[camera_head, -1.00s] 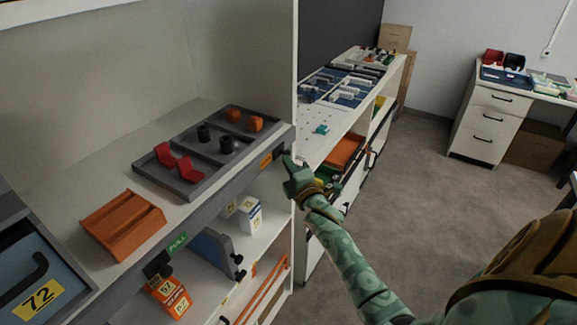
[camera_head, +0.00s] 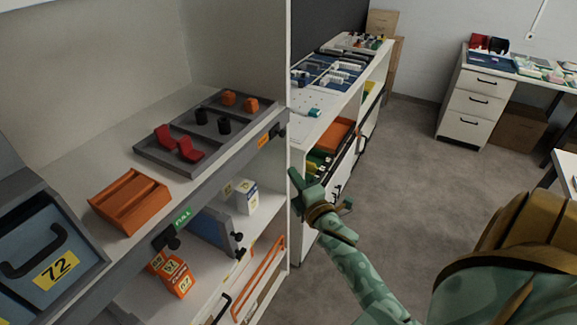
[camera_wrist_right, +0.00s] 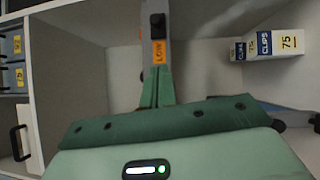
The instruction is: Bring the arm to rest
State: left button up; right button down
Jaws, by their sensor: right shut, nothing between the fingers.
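My right gripper (camera_head: 303,184) is at the right end of the white shelf unit, just below and beside the front rail of its upper shelf. It is shut and empty, with its green fingers together. In the right wrist view the shut fingers (camera_wrist_right: 157,88) point at the grey rail with the orange LOW label (camera_wrist_right: 159,51). My green patterned right arm (camera_head: 362,280) reaches in from the lower right. My left gripper is not in view.
A grey tray (camera_head: 160,152) with red, black and orange parts and an orange holder (camera_head: 130,200) stand on the shelf. A blue bin (camera_head: 45,255) marked 72 is at left. A white cabinet (camera_head: 302,137) stands behind. Open floor (camera_head: 430,150) lies to the right.

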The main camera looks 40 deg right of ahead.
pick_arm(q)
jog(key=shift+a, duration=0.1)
pick_arm(e)
jog(key=shift+s, duration=0.35)
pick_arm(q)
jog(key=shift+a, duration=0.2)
